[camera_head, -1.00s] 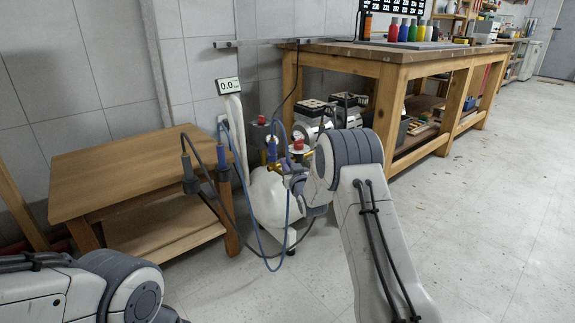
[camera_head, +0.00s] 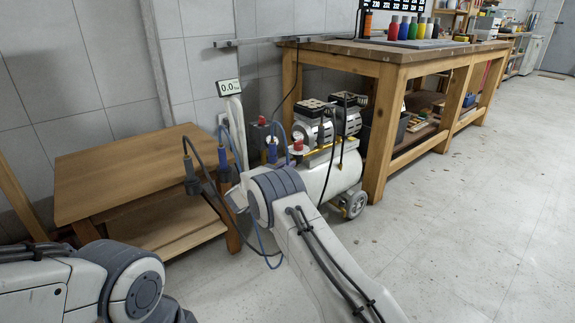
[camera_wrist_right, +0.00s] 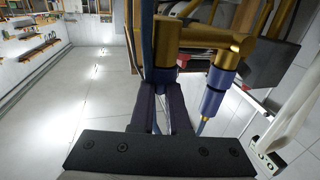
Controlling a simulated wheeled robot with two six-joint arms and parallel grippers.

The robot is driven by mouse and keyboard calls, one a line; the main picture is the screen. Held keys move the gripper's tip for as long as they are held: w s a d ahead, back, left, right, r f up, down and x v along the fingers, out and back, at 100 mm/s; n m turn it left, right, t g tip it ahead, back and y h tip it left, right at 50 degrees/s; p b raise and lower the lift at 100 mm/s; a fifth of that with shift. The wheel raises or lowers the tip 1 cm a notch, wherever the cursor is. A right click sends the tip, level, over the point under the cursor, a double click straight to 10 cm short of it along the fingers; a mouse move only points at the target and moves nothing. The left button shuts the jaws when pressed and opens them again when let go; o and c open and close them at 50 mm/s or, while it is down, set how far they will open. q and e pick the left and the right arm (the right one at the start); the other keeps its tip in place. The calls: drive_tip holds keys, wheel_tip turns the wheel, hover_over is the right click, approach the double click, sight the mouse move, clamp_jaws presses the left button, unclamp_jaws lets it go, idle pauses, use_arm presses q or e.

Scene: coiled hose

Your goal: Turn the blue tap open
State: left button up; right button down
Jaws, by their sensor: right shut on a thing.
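In the right wrist view my right gripper (camera_wrist_right: 161,100) is shut at the end of a brass fitting (camera_wrist_right: 205,38). A thin blue hose (camera_wrist_right: 148,40) runs vertically by the left finger.
A small display (camera_head: 229,87) reads 0.0. Floor at the right is clear.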

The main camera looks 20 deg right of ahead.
drive_tip(key=shift+w+m+g+h+b, duration=0.1)
drive_tip(key=shift+m+g+h+b, duration=0.8)
drive_tip(key=shift+m+g+b, duration=0.65)
drive_tip(key=shift+r+g+b, duration=0.1)
drive_tip(key=shift+g+b, duration=0.4)
drive_tip(key=shift+g, duration=0.05)
drive_tip(key=shift+r, duration=0.1)
drive_tip(key=c, duration=0.9)
unclamp_jaws()
drive_tip(key=shift+a, duration=0.1)
